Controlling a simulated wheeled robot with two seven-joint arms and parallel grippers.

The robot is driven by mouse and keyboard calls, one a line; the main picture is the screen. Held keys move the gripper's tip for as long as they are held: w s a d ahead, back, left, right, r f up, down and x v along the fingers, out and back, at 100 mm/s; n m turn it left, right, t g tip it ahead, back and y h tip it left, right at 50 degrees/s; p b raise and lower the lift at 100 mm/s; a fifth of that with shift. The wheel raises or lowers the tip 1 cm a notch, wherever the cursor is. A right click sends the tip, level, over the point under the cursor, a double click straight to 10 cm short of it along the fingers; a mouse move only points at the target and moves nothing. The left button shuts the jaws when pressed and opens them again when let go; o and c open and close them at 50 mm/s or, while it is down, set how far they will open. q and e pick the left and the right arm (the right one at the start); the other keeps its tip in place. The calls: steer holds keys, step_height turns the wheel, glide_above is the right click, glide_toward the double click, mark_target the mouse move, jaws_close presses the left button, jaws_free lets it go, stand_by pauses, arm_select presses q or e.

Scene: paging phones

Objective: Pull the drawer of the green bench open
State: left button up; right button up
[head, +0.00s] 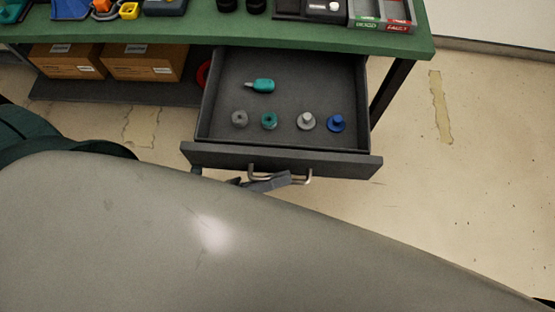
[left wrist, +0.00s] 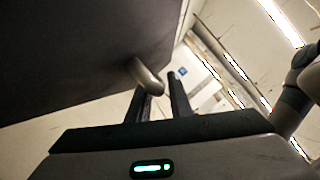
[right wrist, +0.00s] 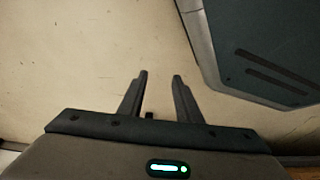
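The green bench (head: 300,38) has its dark grey drawer (head: 290,85) pulled well out, with its inside showing. A metal bar handle (head: 307,177) is on the drawer front (head: 345,166). My left gripper (head: 265,183) is at this handle, mostly hidden by my arm in the head view. In the left wrist view the handle (left wrist: 148,76) lies at the fingers (left wrist: 161,88), which stand part way apart around it; it covers one fingertip. My right gripper (right wrist: 160,75) is open and empty above the floor; the head view does not show it.
In the drawer lie a teal bottle-like item (head: 263,86), grey and teal round parts, a pale knob (head: 306,121) and a blue knob (head: 336,123). Cardboard boxes (head: 140,64) stand on the shelf under the bench. Floor to the right is clear.

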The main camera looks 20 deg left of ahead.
arm_select(q)
steer(key=shift+a, duration=0.1)
stand_by(0.5)
